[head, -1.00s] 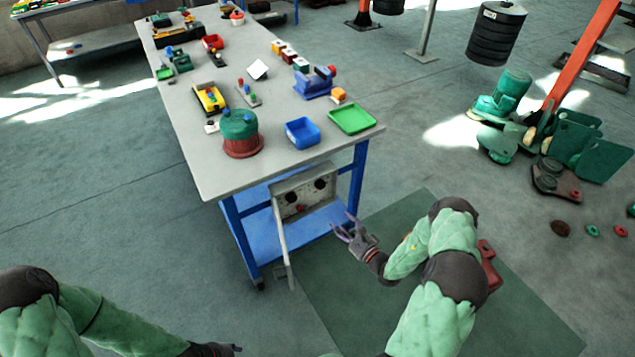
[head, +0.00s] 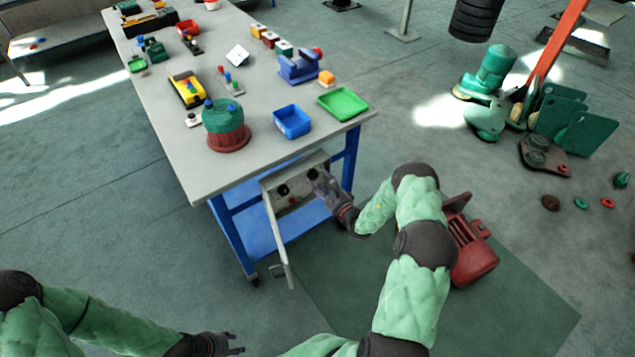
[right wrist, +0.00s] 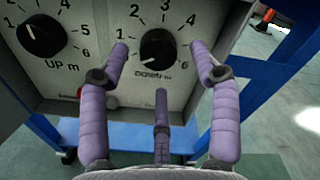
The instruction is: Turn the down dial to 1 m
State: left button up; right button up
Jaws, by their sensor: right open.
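The down dial (right wrist: 160,48) is a round black knob labelled "DOWN m" on the grey control panel (right wrist: 105,75), with numbers around it. Its pointer mark seems to face the lower left, but I cannot read the exact setting. My right gripper (right wrist: 160,62) is open, its purple fingers spread in front of the down dial, one each side and one below; I cannot tell whether they touch it. In the head view my right gripper (head: 322,186) covers the panel's right part. My left gripper (head: 236,343) is open and empty at the bottom, away from the panel.
The up dial (right wrist: 42,36) sits left of the down dial. The panel hangs below the workbench (head: 180,140), beside a blue leg (head: 350,158). A grey bar (head: 275,235) stands out at the panel's left. A red can (head: 472,258) stands behind my right arm.

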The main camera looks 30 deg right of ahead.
jog(key=shift+w, duration=0.95)
jog(key=c, duration=1.1)
jog(key=shift+m, duration=0.4)
jog(key=m+p, duration=0.1)
jog(key=m, duration=0.3)
jog(key=shift+s+a+m, duration=0.1)
jog(key=shift+m, duration=1.5)
jog(key=shift+f, duration=0.1)
jog(key=shift+c, duration=0.2)
